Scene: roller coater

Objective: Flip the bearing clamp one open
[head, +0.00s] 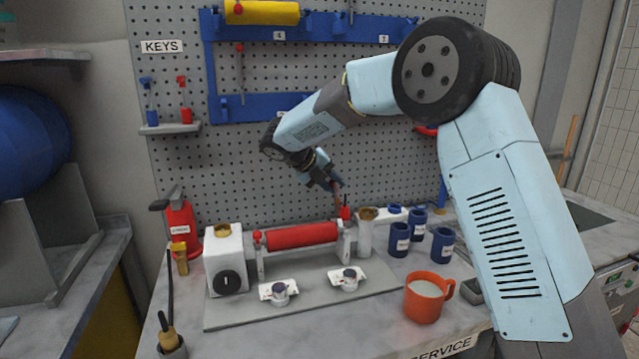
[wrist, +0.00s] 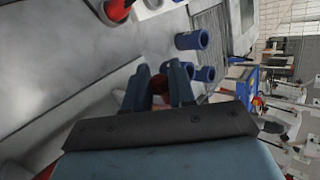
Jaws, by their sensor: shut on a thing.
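The coater has a red roller (head: 302,236) lying between two pale bearing stands. The right-hand bearing clamp (head: 346,213) is red, on top of the right stand, and a dark red part reaches up from it to my gripper. The left-hand clamp (head: 257,236) shows as a small red piece on the left stand. I cannot tell by label which is clamp one. My gripper (head: 337,187) is above the right stand, pointing down. In the wrist view my gripper (wrist: 161,80) is shut on the dark red clamp part (wrist: 160,86); the fingers hide much of it.
A white box with a black knob (head: 229,262) stands left of the roller. An orange mug (head: 424,298) is at front right. Pegboard rises behind.

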